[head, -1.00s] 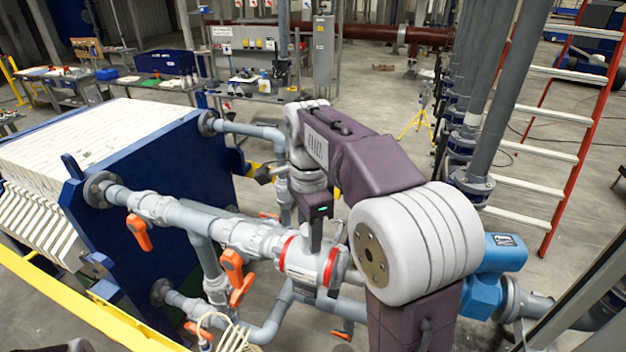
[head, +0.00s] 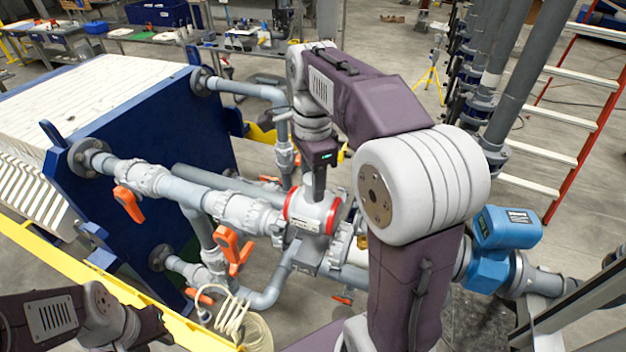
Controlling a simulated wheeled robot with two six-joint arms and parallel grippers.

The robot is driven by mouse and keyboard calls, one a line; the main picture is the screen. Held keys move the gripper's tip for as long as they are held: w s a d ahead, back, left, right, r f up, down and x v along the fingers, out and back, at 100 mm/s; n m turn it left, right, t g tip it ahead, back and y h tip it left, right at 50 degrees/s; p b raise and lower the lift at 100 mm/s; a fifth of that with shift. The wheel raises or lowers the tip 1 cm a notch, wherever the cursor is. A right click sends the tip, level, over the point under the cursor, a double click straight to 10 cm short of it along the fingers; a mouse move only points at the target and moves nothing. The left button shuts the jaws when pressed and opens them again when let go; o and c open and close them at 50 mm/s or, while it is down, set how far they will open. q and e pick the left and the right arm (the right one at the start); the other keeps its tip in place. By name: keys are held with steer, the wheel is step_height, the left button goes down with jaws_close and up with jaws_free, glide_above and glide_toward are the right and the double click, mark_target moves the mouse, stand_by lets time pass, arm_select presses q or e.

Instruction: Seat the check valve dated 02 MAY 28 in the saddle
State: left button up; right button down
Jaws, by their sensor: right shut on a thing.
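The check valve (head: 309,214) is a short grey-white body with red rings at both ends and a small pale label. The label is too small to read, so I cannot tell its date. My right gripper (head: 319,188) is shut on the valve from above. The valve is beside the end of the grey pipe line, apparently a little above it. A grey block (head: 306,260) shows below the valve and may be the saddle; the valve partly hides it, and I cannot tell if they touch. My left arm shows at the lower left, with its gripper out of view.
Grey pipes with orange-handled valves (head: 234,249) run left to the blue filter press plate (head: 150,185). A blue actuator (head: 505,228) stands on the right. A coiled pale hose (head: 240,318) and a yellow rail (head: 100,288) lie in front.

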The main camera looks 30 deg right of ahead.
steer(key=f+b, duration=0.2)
steer(key=f, duration=0.1)
steer(key=w+f+b, duration=0.1)
steer(key=shift+w+d+f, duration=0.1)
steer(key=shift+d+f, duration=0.2)
steer(key=shift+d, duration=0.05)
steer(key=f+b, duration=0.1)
steer(key=f, duration=0.1)
steer(key=f+b, duration=0.4)
steer(key=shift+s+a, duration=0.15)
steer(key=shift+s, duration=0.15)
steer(key=shift+w+f+b, duration=0.15)
steer(key=shift+f+b, duration=0.2)
steer(key=shift+f, duration=0.05)
steer(key=shift+r, duration=0.1)
steer(key=c, duration=0.8)
jaws_free()
steer(key=shift+s, duration=0.2)
